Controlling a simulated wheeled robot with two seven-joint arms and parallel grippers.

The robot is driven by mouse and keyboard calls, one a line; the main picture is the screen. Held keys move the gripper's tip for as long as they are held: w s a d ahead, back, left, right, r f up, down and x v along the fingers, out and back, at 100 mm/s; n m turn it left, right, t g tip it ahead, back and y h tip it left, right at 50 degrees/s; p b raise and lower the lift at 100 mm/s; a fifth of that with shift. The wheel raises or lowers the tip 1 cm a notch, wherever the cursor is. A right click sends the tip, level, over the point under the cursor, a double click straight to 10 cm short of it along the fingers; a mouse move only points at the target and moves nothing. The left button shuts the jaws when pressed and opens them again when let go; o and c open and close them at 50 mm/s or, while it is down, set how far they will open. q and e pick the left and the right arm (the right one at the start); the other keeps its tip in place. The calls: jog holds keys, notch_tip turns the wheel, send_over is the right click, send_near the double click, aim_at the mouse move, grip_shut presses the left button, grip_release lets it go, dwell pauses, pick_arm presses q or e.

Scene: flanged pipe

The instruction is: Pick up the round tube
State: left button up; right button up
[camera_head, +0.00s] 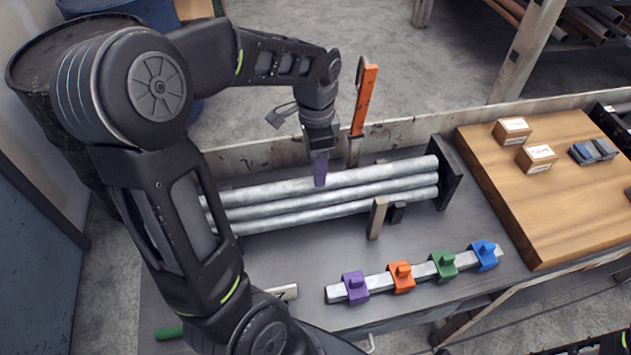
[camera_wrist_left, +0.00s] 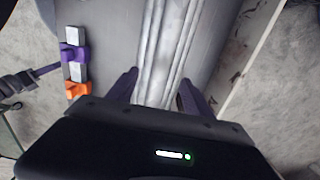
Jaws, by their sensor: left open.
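Several round grey metal tubes (camera_head: 330,201) lie side by side in a rack on the grey workbench. They also run up the middle of the left wrist view (camera_wrist_left: 165,50). My left gripper (camera_head: 320,176) is over the rearmost tube, pointing down. In the left wrist view its two purple-dark fingers (camera_wrist_left: 160,92) are apart, one on each side of the group of tubes, with nothing held between them. I cannot tell whether the fingers touch a tube. The left ends of the tubes are hidden behind my left arm. My right gripper is not in view.
A black end plate (camera_head: 449,172) and a wooden post (camera_head: 377,217) stand by the tubes. A bar with purple, orange, green and blue clamps (camera_head: 400,277) lies in front. An orange-handled tool (camera_head: 363,97) stands behind. A wooden board (camera_head: 550,205) with small boxes is at right.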

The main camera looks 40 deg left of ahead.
pick_arm(q)
jog(key=shift+w+a+f+p, duration=0.1)
jog(key=shift+f+p, duration=0.45)
jog(key=shift+f, duration=2.1)
grip_shut()
